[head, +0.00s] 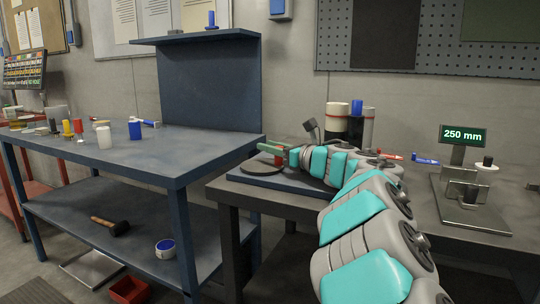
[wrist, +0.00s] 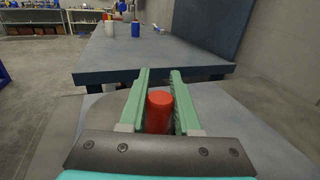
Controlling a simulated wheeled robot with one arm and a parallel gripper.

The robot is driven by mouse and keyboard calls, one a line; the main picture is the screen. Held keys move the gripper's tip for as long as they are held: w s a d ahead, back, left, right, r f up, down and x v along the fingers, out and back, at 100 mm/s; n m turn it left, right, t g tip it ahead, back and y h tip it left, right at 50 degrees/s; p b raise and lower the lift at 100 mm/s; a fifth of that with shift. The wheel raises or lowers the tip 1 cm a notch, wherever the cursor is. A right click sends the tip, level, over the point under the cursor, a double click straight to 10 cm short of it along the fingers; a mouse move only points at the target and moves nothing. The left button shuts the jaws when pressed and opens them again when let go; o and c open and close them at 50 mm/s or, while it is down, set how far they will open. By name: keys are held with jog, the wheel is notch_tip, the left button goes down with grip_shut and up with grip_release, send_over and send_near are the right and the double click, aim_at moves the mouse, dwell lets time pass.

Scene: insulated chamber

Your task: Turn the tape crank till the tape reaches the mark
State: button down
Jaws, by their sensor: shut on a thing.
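My gripper (head: 272,151) reaches over the dark bench, its green fingers around a red knob (wrist: 159,112). In the wrist view the knob stands between the fingers (wrist: 160,100), and I take it for the crank's handle. In the head view a bit of red (head: 278,159) shows below the fingers, above a dark round disc (head: 258,168) on a flat base (head: 290,183). The arm covers part of the base. I cannot make out the tape or its mark in either view.
A display (head: 463,135) reading 250 mm stands on a metal plate at the right. Rolls (head: 337,122) stand behind my arm. A blue workbench (head: 150,155) with several small items is at the left, close beyond my gripper.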

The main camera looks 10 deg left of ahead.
jog(key=t+h+b, duration=0.1)
jog(key=m+b, duration=0.1)
jog(key=m+t+h+b, duration=0.1)
jog(key=shift+s+d+f+t+h+b, duration=0.15)
jog(key=shift+s+f+t+h+b, duration=0.1)
jog(key=shift+s+t+h+b, duration=0.1)
jog(key=m+h, duration=0.1)
jog(key=t+h, duration=0.1)
jog(key=m+t+h, duration=0.1)
jog(key=shift+s+d+r+m+b, duration=0.2)
jog(key=shift+r+m+b, duration=0.05)
jog(key=shift+m+b, duration=0.1)
jog(key=shift+d+m+t+h, duration=0.1)
jog(key=shift+m+t+h, duration=0.15)
jog(key=shift+m+h, duration=0.3)
jog(key=shift+s+h, duration=0.1)
jog(key=shift+h, duration=0.3)
jog(key=c, duration=0.6)
grip_release()
